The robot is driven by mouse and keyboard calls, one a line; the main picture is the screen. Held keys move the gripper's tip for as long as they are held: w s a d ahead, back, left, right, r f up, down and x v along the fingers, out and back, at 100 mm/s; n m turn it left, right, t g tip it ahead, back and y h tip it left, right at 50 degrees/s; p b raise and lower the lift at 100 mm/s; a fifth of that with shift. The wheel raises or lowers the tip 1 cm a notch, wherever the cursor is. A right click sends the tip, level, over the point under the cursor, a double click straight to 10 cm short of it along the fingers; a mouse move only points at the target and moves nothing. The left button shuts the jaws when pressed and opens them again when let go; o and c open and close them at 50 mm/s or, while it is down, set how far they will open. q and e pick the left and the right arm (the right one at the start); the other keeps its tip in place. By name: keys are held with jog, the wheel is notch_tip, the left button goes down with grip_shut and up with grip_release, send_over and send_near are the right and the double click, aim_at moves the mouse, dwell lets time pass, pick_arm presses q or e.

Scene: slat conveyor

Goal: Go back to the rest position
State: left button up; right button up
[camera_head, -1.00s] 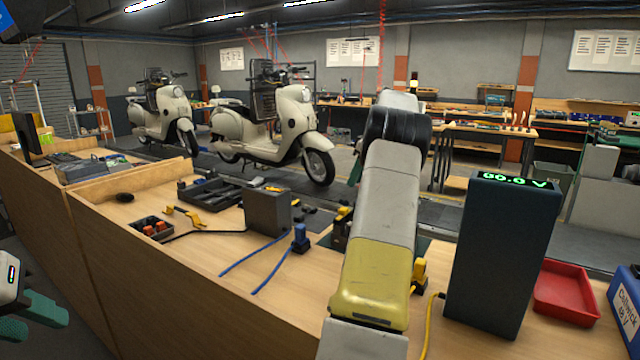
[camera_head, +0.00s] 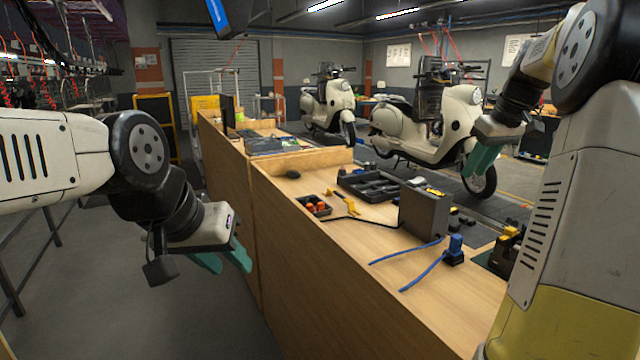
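My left gripper (camera_head: 232,266) hangs in the air left of the wooden bench, over the floor. Its two teal fingers are apart with nothing between them. My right gripper (camera_head: 482,168) is raised beyond the bench at the right, in front of the nearer scooter in the picture. Its teal fingers appear apart and empty, seen partly from the side. Both grippers are clear of the bench top. My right arm covers the right end of the bench.
The wooden bench (camera_head: 330,268) holds a dark tray (camera_head: 370,186), a small bin with orange parts (camera_head: 314,206), a grey box (camera_head: 424,212) and a blue connector (camera_head: 455,249) with blue cable. Cream scooters (camera_head: 420,125) stand behind. The floor (camera_head: 215,315) left of the bench is clear.

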jog(key=s+a+f+m+t, duration=0.1)
jog(key=s+a+f+m, duration=0.1)
jog(key=s+a, duration=1.65)
jog(key=s+a+f+m, duration=0.1)
jog(key=s+a+f, duration=0.3)
jog(key=s, duration=0.3)
jog(key=shift+s+a+f+t+y, duration=0.3)
jog(key=shift+f+t, duration=0.1)
jog(key=shift+f, duration=0.25)
jog(key=shift+d, duration=0.15)
